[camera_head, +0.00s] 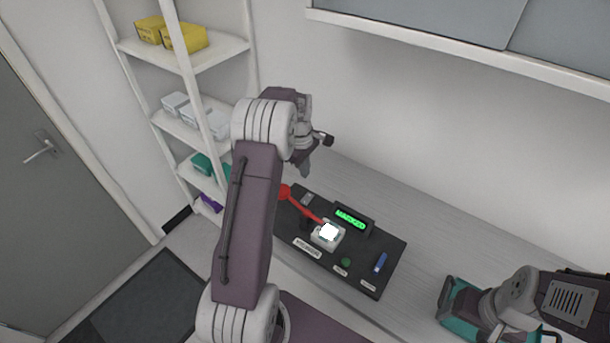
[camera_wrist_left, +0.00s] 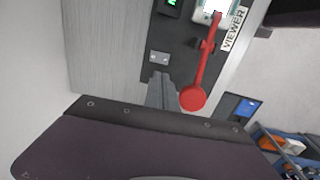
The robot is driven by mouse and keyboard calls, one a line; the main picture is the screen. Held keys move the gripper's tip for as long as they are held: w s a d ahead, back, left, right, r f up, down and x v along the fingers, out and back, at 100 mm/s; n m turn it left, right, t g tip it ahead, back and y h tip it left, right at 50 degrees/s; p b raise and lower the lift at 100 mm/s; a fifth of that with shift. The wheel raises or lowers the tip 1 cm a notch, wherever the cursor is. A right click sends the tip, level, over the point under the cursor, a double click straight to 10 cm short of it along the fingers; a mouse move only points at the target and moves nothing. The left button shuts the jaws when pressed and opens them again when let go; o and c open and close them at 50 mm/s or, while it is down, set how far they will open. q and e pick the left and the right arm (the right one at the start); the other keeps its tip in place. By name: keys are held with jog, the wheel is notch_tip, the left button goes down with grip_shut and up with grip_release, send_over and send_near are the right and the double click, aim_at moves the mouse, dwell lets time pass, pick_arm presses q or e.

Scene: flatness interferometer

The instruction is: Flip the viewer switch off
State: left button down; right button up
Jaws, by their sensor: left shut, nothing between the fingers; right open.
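The viewer switch is a long red lever with a round knob (camera_head: 285,192) on the black panel (camera_head: 375,245). Its arm runs to the white viewer block, whose square window (camera_head: 329,231) glows white. In the left wrist view the knob (camera_wrist_left: 193,97) hangs at the end of the lever (camera_wrist_left: 205,62), beside the VIEWER label (camera_wrist_left: 234,28). My left gripper (camera_head: 305,170) is shut and empty above the panel's far left end. Its fingertips (camera_wrist_left: 160,88) appear just left of the knob; contact cannot be told. My right gripper (camera_head: 463,305) is open at the lower right, its fingers largely hidden.
The panel also carries a lit green display (camera_head: 351,219), a green button (camera_head: 346,262) and a blue switch (camera_head: 380,262). A teal-sided container (camera_head: 447,292) is by my right arm. A shelf rack (camera_head: 180,60) stands left; a cabinet (camera_head: 430,20) hangs above. The bench behind the panel is clear.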

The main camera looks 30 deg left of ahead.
pick_arm(q)
jog(key=w+b, duration=0.1)
jog(key=b, duration=0.3)
jog(key=shift+w+a+r, duration=0.1)
jog(key=shift+w, duration=0.15)
jog(key=p, duration=0.3)
send_near(309, 195)
jog(key=f, duration=0.6)
jog(key=shift+w, duration=0.3)
jog(key=shift+f, duration=0.4)
